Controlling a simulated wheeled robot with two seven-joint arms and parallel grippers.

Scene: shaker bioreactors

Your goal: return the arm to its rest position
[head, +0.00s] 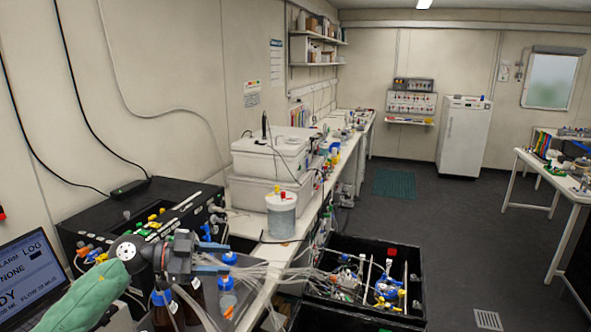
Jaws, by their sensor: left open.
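My left arm (88,293), in a green sleeve, comes in from the lower left corner. My left gripper (222,258) is open, with its blue fingers pointing right. It appears empty, in front of or above the cluttered bench end with brown bottles (165,309) and pale tubing. Whether it touches the tubing or bottles behind it, I cannot tell. My right arm and gripper are not in view.
A black device (95,222) and a laptop (33,278) stand at left. A lidded clear jar (281,216) and white boxes (270,160) stand on the bench. The floor (450,220) beyond is open.

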